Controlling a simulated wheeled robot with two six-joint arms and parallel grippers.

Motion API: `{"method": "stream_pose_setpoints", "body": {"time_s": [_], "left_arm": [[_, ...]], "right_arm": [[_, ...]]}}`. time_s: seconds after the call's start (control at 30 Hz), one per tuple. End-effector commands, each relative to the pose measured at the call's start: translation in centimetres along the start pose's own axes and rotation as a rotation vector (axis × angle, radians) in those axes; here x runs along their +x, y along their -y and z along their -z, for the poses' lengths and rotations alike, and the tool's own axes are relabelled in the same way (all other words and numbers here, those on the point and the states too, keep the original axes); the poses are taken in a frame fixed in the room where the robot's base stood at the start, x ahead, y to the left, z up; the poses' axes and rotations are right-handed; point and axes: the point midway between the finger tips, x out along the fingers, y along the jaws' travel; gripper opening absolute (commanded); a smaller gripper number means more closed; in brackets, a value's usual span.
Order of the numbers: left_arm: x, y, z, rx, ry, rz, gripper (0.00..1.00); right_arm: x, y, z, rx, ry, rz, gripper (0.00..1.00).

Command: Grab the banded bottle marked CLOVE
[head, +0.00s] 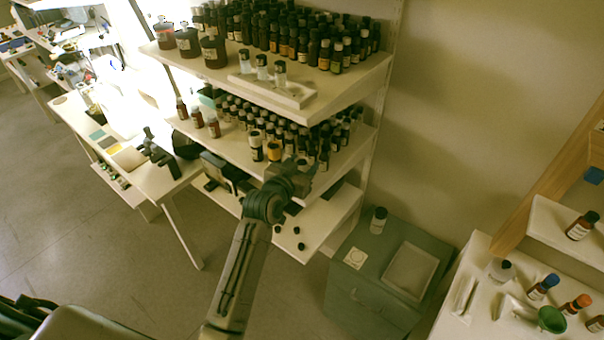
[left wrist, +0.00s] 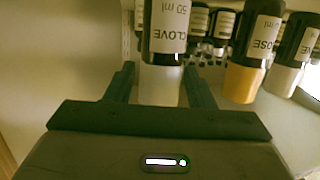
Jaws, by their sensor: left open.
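The bottle marked CLOVE (left wrist: 166,30) shows in the left wrist view, with a dark body, a white label with 50 ml on it, and a pale white band. It is between the two fingers of my left gripper (left wrist: 159,80), with a gap on both sides. The gripper is open. In the head view my left gripper (head: 304,172) is at the right front of the middle shelf and partly hides the bottles there. A bottle with a yellow band, its label ending in OSE (left wrist: 246,75), stands close beside CLOVE. My right gripper is not in view.
The middle shelf (head: 238,152) holds several dark bottles close together behind the front row. Another white-banded bottle (left wrist: 297,55) is near. The upper shelf (head: 310,108) hangs above my gripper. A green cabinet (head: 340,290) stands to the right.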

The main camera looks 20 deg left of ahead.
Motion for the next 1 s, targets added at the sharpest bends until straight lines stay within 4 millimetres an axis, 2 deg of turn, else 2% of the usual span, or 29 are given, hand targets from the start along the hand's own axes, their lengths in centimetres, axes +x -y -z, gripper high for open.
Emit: {"method": "stream_pose_setpoints", "body": {"time_s": [0.1,0.13,0.37,0.73,1.0], "left_arm": [[0.0,0.0,0.0,0.000,0.000,0.000,0.49],[0.0,0.0,0.0,0.000,0.000,0.000,0.45],[0.0,0.0,0.0,0.000,0.000,0.000,0.00],[-0.1,0.0,0.3,0.000,-0.001,-0.001,0.00],[-0.6,0.0,2.8,0.001,-0.007,0.000,0.00]], "right_arm": [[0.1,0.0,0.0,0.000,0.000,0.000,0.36],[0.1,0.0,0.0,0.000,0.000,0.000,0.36],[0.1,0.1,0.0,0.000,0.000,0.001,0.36],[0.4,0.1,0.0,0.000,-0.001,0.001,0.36],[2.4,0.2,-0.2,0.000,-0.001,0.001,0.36]]}}
